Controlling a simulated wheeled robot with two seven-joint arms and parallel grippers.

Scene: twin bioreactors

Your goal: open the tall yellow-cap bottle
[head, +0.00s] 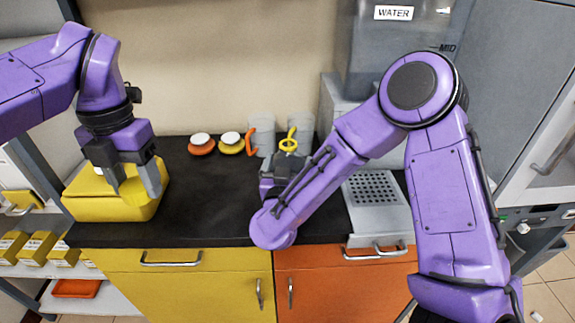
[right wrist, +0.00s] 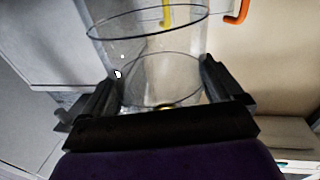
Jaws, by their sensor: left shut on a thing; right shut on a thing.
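My right gripper (head: 278,180) is at the middle of the counter, mostly hidden behind my own forearm. In the right wrist view, its fingers (right wrist: 160,95) stand on both sides of a clear glass cylinder (right wrist: 165,70). This appears to be the tall bottle. In the head view its body is largely hidden, and a yellow ring (head: 288,144) shows just above the gripper.
The yellow box (head: 95,205) stands at the counter's left end. Behind my right gripper are two clear vessels, one with an orange handle (head: 251,141). A perforated grey rack (head: 375,188) is on the right.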

